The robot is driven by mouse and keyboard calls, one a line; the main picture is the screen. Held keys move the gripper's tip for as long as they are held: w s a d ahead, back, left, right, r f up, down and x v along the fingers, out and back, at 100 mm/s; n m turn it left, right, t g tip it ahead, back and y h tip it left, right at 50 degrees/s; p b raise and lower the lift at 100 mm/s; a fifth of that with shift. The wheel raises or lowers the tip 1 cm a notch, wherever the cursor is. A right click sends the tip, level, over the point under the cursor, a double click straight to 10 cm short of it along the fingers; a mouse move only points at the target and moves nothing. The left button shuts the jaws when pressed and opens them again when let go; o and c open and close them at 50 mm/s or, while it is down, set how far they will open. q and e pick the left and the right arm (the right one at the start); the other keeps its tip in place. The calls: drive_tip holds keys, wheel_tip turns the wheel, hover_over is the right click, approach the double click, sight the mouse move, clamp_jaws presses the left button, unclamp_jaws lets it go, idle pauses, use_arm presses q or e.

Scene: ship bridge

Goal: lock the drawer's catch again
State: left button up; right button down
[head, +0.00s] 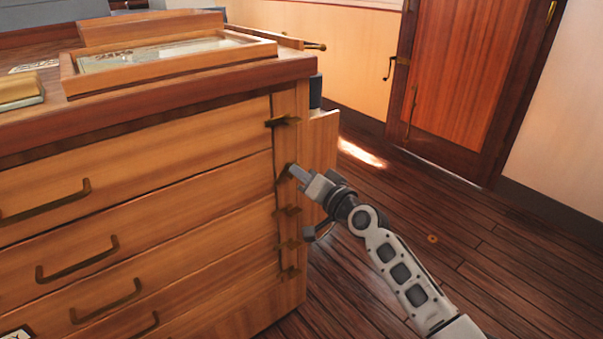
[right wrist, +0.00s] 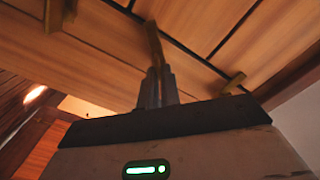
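The wooden chest (head: 150,144) has several stacked drawers, all flush with its front as far as I can see. Small brass catches run down the post at its right edge. My right gripper (head: 297,172) is at the second catch from the top (head: 285,174), largely hiding it in the head view. In the right wrist view the fingers (right wrist: 156,86) are close together with this brass catch (right wrist: 154,45) at their tips, apparently between them. The catch stands out near the seam beside the drawers; its exact turn is hard to tell. My left gripper is out of view.
The top catch (head: 283,121) lies across the seam, and lower catches (head: 289,245) sit below my gripper. Brass drawer handles (head: 78,260) stick out at left. A framed chart tray (head: 170,62) lies on top. Open wooden floor (head: 470,235) and a door (head: 465,75) are at right.

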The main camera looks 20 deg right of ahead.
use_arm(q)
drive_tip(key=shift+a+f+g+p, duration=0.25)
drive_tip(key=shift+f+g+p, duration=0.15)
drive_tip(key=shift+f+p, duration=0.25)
use_arm(e)
drive_tip(key=shift+f+m, duration=0.15)
drive_tip(key=shift+m, duration=4.15)
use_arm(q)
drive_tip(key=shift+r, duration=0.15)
use_arm(e)
drive_tip(key=shift+d, duration=0.1)
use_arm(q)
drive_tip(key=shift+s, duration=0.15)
use_arm(e)
drive_tip(key=c, duration=1.6)
unclamp_jaws()
